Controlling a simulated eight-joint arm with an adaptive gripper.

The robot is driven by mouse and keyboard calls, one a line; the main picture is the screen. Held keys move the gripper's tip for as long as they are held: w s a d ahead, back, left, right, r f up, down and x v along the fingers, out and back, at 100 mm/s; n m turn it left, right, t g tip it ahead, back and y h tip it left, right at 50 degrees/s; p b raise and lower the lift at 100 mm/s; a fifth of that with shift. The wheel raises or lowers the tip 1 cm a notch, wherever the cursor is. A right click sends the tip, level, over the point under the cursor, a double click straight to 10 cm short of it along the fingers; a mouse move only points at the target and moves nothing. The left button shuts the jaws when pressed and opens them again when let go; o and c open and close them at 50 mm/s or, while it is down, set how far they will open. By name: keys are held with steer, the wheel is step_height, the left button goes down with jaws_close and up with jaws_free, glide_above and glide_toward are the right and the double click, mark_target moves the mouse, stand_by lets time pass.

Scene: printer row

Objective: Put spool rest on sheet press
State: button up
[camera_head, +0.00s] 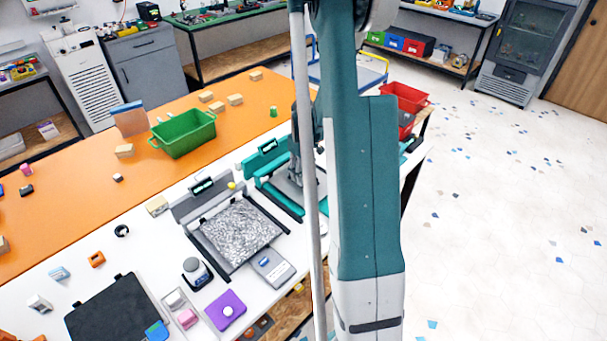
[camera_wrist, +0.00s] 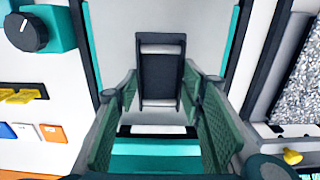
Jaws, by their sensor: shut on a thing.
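The spool rest (camera_wrist: 161,75), a dark block with pale ends, sits between the fingers of my gripper (camera_wrist: 160,95) in the wrist view. The green finger pads are shut on its sides. Below it is the pale plate (camera_wrist: 205,25) of a teal-framed machine. In the head view my gripper (camera_head: 300,172) is over that teal-framed machine (camera_head: 268,150), partly hidden by my arm. I cannot tell whether the spool rest touches the plate. No label shows which machine is the sheet press; a dark-framed machine with a speckled plate (camera_head: 238,232) stands to the left.
A green crate (camera_head: 183,133) and several tan blocks (camera_head: 235,99) are on the orange strip. A grey box (camera_head: 272,267), a purple pad (camera_head: 226,310) and a black plate (camera_head: 112,312) lie nearer. A red bin (camera_head: 404,97) stands behind my arm. In the wrist view, a black knob (camera_wrist: 26,32) is at left.

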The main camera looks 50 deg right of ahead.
steer(key=shift+f, duration=0.15)
steer(key=o, duration=1.1)
steer(key=shift+r+p, duration=0.35)
steer(key=shift+r, duration=5.85)
